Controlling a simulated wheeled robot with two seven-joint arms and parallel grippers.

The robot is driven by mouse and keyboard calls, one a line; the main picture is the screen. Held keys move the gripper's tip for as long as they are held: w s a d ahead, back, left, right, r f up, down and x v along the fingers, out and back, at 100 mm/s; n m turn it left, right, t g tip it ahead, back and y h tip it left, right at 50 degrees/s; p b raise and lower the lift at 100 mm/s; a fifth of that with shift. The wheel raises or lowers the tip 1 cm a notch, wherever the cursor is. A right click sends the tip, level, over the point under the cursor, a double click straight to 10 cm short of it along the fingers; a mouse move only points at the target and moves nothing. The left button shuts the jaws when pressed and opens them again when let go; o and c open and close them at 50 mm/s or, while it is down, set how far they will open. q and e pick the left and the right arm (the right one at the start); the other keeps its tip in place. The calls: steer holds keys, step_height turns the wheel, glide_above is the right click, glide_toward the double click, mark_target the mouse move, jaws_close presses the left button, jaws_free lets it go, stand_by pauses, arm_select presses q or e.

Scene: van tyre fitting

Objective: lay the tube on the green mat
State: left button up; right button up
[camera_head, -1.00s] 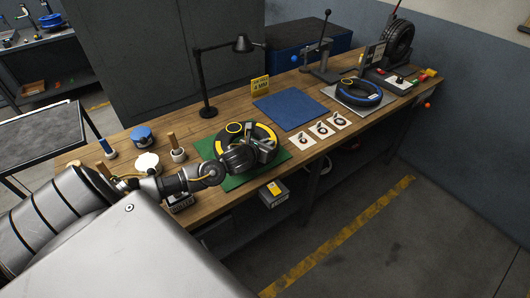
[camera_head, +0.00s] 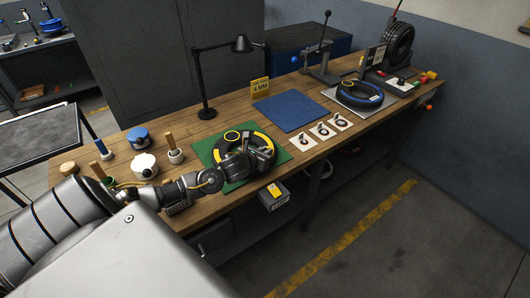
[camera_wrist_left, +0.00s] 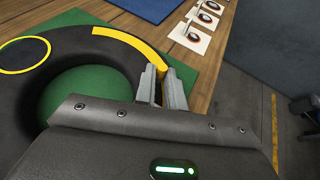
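The tube is a black ring with yellow arcs and a yellow circle outline (camera_head: 231,136). It appears to lie flat on the green mat (camera_head: 203,148), though the gripper hides its front right side in the head view. The tube (camera_wrist_left: 25,95) and the green mat (camera_wrist_left: 215,25) also show in the left wrist view, with green visible through the ring's hole. My left gripper (camera_head: 264,154) is at the tube's near right side. In the wrist view its fingers (camera_wrist_left: 162,88) stand close together, one on each side of the tube's wall. My right gripper is not in view.
A blue mat (camera_head: 290,110) and picture cards (camera_head: 323,130) lie to the right. A blue-marked ring (camera_head: 360,92) sits farther right. A black lamp (camera_head: 207,112) stands behind.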

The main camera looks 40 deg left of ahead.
arm_select(q)
steer(key=o, duration=0.4)
steer(key=shift+r, duration=0.1)
steer(key=shift+r+p, duration=0.25)
steer(key=shift+p, duration=0.05)
steer(key=b+v, duration=0.1)
steer(key=v, duration=0.2)
steer(key=b+v, duration=0.1)
steer(key=v, duration=0.6)
steer(key=shift+s+f+b, duration=0.15)
steer(key=shift+s+b, duration=0.15)
steer(key=shift+b, duration=0.1)
steer(key=shift+v, duration=0.8)
steer(key=shift+w, duration=0.1)
